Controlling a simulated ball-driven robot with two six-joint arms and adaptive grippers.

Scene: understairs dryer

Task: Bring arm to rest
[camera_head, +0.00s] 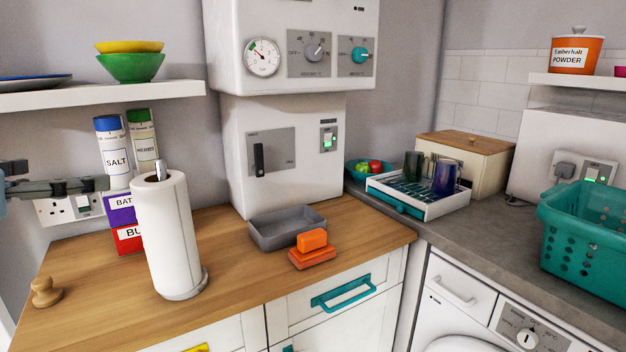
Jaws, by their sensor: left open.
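My left gripper (62,187) shows at the left edge, dark grey and partly cut off by the frame. It is open, with nothing seen between its fingers. It is in front of the wall socket, above the wooden worktop (225,268) and left of the salt container (113,152). My right gripper is not in view.
A paper towel roll (168,235) stands on the worktop, with purple and red boxes (122,222) behind it. A grey tray (285,228) and orange blocks (312,250) lie to the right. A shelf (95,97) hangs above. A teal basket (585,235) stands far right.

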